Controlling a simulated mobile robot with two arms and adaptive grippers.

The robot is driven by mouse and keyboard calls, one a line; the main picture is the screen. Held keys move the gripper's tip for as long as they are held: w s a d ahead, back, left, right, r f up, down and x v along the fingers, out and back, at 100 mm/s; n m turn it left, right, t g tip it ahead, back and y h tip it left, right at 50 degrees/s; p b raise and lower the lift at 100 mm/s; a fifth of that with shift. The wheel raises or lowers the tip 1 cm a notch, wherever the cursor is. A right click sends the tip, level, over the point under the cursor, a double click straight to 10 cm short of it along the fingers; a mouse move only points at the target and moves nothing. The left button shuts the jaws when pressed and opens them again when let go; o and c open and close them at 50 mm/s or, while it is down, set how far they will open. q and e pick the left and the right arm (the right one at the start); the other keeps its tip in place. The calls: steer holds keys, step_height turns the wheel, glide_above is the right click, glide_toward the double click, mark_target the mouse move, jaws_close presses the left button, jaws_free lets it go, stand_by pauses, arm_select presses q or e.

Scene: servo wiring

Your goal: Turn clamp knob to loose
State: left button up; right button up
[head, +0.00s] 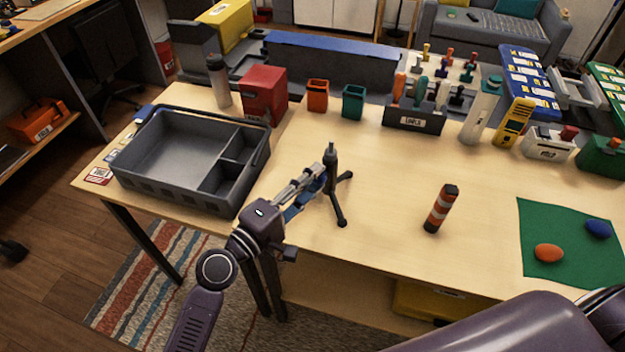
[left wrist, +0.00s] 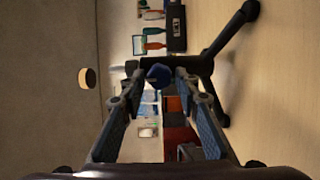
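A small black tripod stand (head: 333,180) stands upright on the table near its front edge, with its legs spread. My left gripper (head: 318,178) reaches to the stand's post from the left. In the left wrist view a dark blue clamp knob (left wrist: 158,75) sits between the fingertips of the left gripper (left wrist: 160,82), in front of the black stand (left wrist: 203,64). The fingers are apart, one on each side of the knob, with what look like narrow gaps. The knob's turn position cannot be read. My right gripper is out of view.
A grey divided tote (head: 180,160) stands left of the stand. A green mat (head: 560,218) holds an orange and a blue piece. Bins and tool racks line the back. The table between stand and cylinder is clear.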

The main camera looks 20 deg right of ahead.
arm_select(q)
steer(key=shift+o, duration=0.6)
steer(key=shift+s+a, duration=0.15)
steer(key=shift+a, duration=0.05)
steer(key=v, duration=1.1)
steer(key=shift+a, duration=0.25)
steer(key=shift+s+d, duration=0.1)
steer(key=shift+s, duration=0.15)
